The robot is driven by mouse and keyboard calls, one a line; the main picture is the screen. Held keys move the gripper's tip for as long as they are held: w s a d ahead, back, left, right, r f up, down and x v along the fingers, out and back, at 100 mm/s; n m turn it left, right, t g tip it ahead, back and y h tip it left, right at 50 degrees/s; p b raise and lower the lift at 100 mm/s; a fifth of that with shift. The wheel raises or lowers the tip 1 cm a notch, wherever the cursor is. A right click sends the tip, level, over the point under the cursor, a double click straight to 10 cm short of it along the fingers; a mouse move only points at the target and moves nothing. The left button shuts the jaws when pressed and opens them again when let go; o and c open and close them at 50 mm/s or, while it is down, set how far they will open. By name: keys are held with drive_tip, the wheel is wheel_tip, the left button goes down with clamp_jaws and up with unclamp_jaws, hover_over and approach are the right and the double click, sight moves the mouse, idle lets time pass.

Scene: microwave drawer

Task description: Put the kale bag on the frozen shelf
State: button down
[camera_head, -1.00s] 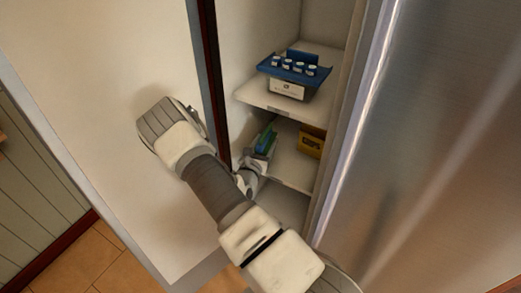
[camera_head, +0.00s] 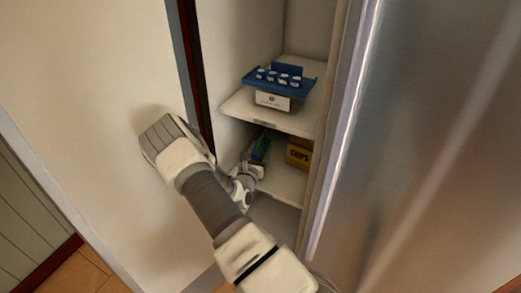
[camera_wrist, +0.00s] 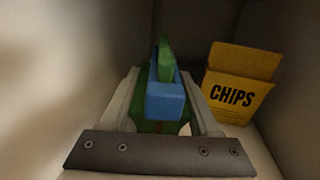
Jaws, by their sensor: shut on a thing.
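The kale bag, green with a blue part, is in my gripper (camera_wrist: 163,105); its green part (camera_wrist: 165,55) stands upright behind the blue part (camera_wrist: 165,98) in the wrist view. In the head view the bag (camera_head: 262,146) is inside the cabinet, over the lower shelf (camera_head: 278,184), left of a yellow box. My gripper (camera_head: 256,162) is shut on it. I cannot tell whether the bag touches the shelf. No readable label shows which shelf is the frozen one.
The yellow CHIPS box (camera_wrist: 236,85) stands close on the right; it also shows in the head view (camera_head: 299,153). The upper shelf (camera_head: 240,106) holds a white box under a blue tray (camera_head: 280,79) with several small white items. The cabinet wall is close on the left.

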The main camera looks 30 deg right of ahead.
drive_tip(key=shift+f+b, duration=0.3)
drive_tip(key=shift+f, duration=0.05)
drive_tip(key=shift+c, duration=1.1)
unclamp_jaws()
drive_tip(key=shift+o, duration=0.9)
drive_tip(key=shift+f, duration=0.1)
drive_tip(key=shift+s+a, duration=0.1)
drive_tip(key=shift+a, duration=0.05)
drive_tip(key=v, duration=1.7)
